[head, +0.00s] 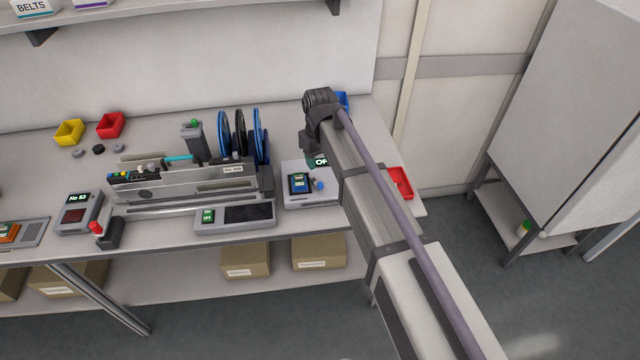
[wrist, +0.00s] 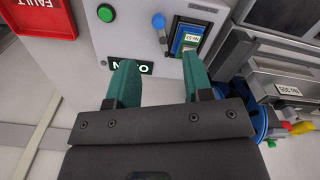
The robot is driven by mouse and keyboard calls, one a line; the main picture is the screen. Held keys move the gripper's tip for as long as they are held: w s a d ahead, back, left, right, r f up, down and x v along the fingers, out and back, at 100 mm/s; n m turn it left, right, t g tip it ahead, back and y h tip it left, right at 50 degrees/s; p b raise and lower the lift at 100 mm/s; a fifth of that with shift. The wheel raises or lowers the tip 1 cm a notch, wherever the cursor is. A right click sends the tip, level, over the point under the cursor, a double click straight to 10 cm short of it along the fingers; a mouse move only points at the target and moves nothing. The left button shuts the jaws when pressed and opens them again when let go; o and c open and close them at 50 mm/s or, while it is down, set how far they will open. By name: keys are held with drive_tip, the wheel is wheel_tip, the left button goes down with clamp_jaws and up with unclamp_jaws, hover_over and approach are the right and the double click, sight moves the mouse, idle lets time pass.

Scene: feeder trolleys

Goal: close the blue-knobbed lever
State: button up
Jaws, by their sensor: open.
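The blue-knobbed lever (head: 319,185) is on the white station box (head: 316,201) at the right part of the bench, beside a blue-framed unit (head: 299,184). In the wrist view the blue knob (wrist: 158,20) is at the top, with a short grey stem running down from it. My gripper (wrist: 160,72) is open and empty, its two green fingers apart and below the knob in the picture.
A green button (wrist: 105,12) and a red FAULT tray (wrist: 38,18) lie left in the wrist view. Blue reels (head: 261,135) and a feeder trolley (head: 185,186) stand left of the station. A red bin (head: 400,184) sits at the bench's right end.

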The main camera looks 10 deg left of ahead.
sight(320, 183)
wheel_tip(320, 183, down, 10)
drive_tip(key=b, duration=0.8)
drive_tip(key=shift+r, duration=0.25)
drive_tip(key=shift+d, duration=0.1)
drive_tip(key=shift+c, duration=0.2)
clamp_jaws()
